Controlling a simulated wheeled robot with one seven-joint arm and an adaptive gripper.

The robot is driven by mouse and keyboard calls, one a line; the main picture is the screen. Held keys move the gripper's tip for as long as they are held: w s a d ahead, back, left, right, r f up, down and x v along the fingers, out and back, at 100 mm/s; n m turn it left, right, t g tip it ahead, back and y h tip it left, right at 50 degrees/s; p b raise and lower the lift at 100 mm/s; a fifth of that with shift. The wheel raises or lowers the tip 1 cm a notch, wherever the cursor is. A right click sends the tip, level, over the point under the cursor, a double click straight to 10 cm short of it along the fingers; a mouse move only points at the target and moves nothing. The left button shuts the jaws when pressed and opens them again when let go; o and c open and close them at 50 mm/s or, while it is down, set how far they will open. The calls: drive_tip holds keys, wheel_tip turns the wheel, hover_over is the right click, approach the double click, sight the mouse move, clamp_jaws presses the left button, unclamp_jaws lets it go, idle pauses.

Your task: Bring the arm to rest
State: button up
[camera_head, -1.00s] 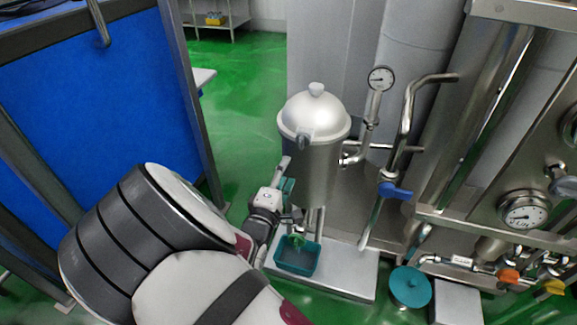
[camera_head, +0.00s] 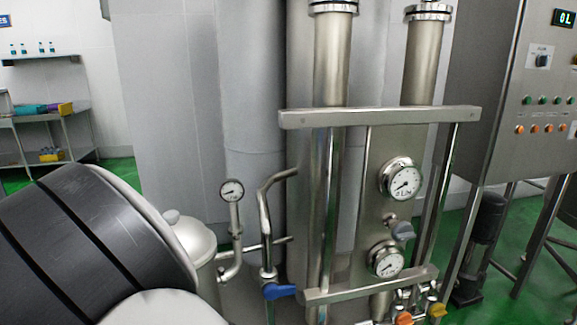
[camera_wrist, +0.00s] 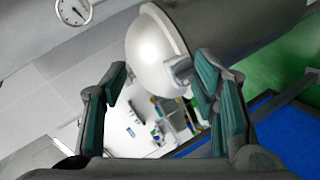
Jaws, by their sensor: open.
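My gripper (camera_wrist: 160,82) shows in the wrist view with its two teal-padded fingers spread wide and nothing between them. The silver domed vessel (camera_wrist: 158,52) lies beyond the fingertips at the top, tilted in that picture. The right finger overlaps the vessel's edge; I cannot tell whether they touch. In the head view, my arm's dark and white links fill the lower left and cover most of this vessel (camera_head: 190,240). My gripper itself is hidden there.
A pressure gauge (camera_head: 231,190) on a pipe and a blue-handled valve (camera_head: 279,291) stand right of the vessel. A steel frame (camera_head: 380,116) with gauges stands further right. A control cabinet (camera_head: 530,120) is at the far right. Shelves (camera_head: 45,115) stand back left.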

drive_tip(key=s+d+r+m+g+y+p, duration=0.1)
drive_tip(key=s+d+r+m+g+p, duration=0.2)
drive_tip(key=d+r, duration=0.75)
drive_tip(key=s+d+r+m+g, duration=0.1)
drive_tip(key=d+r+m+g, duration=0.3)
drive_tip(key=d+r, duration=0.65)
drive_tip(key=s+d+r+m+h+p, duration=0.1)
drive_tip(key=s+d+r+m, duration=0.1)
drive_tip(key=s+d, duration=0.6)
drive_tip(key=s+d+r+m+g+h+p, duration=0.1)
drive_tip(key=s+d+m, duration=0.3)
drive_tip(key=s+d, duration=0.4)
drive_tip(key=s+d+r+m+g+h+p, duration=0.1)
drive_tip(key=s+d+r+m+h, duration=0.1)
drive_tip(key=s+d, duration=0.5)
drive_tip(key=s, duration=0.4)
drive_tip(key=shift+s+d+r+m, duration=0.3)
drive_tip(key=shift+s+d+m, duration=0.05)
drive_tip(key=shift+d+m, duration=0.05)
